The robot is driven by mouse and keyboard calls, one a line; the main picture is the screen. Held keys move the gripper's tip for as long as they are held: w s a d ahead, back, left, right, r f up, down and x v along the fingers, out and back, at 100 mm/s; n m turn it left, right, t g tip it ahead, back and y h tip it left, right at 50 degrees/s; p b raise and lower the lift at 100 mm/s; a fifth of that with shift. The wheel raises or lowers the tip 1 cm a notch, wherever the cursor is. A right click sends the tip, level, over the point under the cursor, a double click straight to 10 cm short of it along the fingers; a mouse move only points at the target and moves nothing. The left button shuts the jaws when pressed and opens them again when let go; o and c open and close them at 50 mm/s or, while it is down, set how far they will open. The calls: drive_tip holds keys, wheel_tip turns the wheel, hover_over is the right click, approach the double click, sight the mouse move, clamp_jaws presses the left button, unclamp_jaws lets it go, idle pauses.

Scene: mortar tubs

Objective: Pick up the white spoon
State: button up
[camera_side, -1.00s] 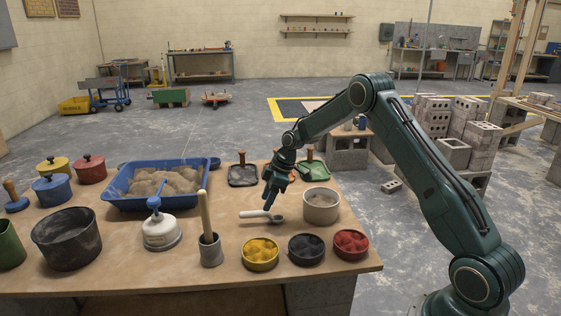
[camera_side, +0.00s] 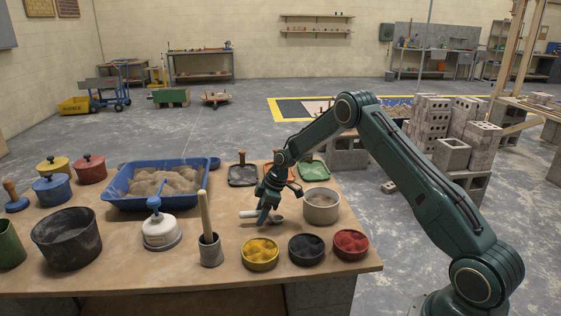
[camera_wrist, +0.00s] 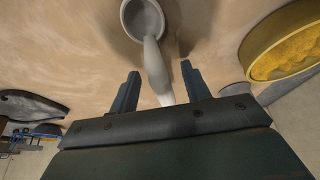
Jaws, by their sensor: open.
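The white spoon (camera_side: 249,213) lies on the table between the grey mortar-and-pestle cup and the pale tub, its handle toward the left. My gripper (camera_side: 264,221) is down at the spoon and hides part of it. In the wrist view the spoon's grey-white bowl (camera_wrist: 143,18) is at the top and its handle (camera_wrist: 155,70) runs down between my two fingers. My gripper (camera_wrist: 159,68) is open there, with a finger on each side of the handle and a gap to both. I cannot tell the exact height of the fingertips above the table.
A pale tub (camera_side: 321,208) stands close right of my gripper. Tubs of yellow (camera_side: 260,256), black (camera_side: 307,251) and red (camera_side: 351,246) powder stand in front. A blue tray (camera_side: 125,201) of sand is behind.

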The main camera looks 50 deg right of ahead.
idle(0.4)
clamp_jaws()
idle(0.4)
wheel_tip(320, 180, up, 20)
idle(0.7)
drive_tip(key=shift+a, duration=0.1)
idle(0.4)
